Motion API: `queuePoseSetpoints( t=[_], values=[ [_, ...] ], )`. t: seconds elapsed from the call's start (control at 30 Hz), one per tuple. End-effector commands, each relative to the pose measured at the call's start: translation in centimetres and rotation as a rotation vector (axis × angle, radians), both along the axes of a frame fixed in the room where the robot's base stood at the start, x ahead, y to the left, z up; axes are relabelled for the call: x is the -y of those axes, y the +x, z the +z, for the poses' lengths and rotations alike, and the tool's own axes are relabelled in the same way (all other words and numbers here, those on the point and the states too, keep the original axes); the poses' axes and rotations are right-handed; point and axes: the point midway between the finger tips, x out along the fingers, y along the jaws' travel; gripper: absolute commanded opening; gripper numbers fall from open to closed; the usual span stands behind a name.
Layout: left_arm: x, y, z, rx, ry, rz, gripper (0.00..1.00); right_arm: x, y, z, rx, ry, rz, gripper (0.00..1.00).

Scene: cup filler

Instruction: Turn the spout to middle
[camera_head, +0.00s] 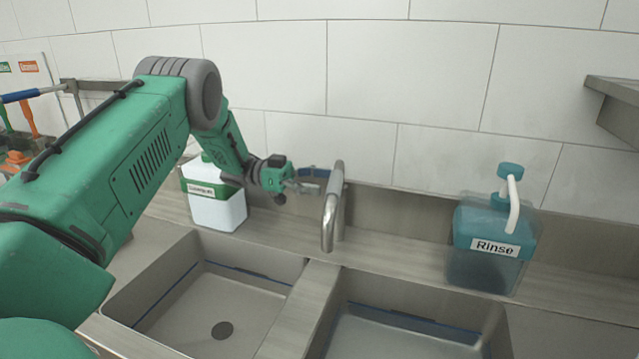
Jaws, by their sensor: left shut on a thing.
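The metal spout (333,208) rises behind the sinks and curves toward me. Its tip hangs over the back end of the divider (297,312) between the two basins. My left gripper (312,182) reaches in from the left at the spout's upper part and is shut on it. The far finger contact is small and partly hidden by the spout. My right gripper is not in view.
The left basin (165,300) has a round drain; the right basin (400,343) is partly cut off by the frame. A white jug with a green label (218,212) stands behind my left forearm. A blue Rinse bottle (487,262) stands at right. A shelf (617,95) juts from the wall.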

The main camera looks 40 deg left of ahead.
Motion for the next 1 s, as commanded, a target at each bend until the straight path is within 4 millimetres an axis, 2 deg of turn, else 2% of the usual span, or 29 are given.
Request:
queuePoseSetpoints(
  t=[0.03, 0.3, 0.33, 0.43, 0.77, 0.87, 1.0],
  values=[
    [0.3, -0.9, -0.9, -0.028, -0.005, -0.026, 0.11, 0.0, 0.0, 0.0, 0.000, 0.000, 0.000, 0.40],
    [0.3, -0.9, -0.9, -0.029, -0.005, -0.026, 0.10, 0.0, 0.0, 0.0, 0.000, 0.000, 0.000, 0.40],
    [0.3, -0.9, -0.9, -0.029, -0.005, -0.026, 0.66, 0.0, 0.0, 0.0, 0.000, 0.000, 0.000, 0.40],
    [0.2, -0.8, -0.9, -0.027, -0.005, -0.024, 1.00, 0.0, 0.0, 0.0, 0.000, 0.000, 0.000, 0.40],
    [-0.8, -0.1, -1.2, -0.025, -0.008, -0.018, 1.00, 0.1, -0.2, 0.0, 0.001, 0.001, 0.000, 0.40],
    [-1.8, -0.6, -1.1, -0.022, -0.009, -0.016, 1.00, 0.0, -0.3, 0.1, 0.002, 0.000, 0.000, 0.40],
    [-4.2, -1.9, -1.0, -0.021, -0.006, -0.015, 1.00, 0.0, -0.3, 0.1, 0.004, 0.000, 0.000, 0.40]
  ],
)
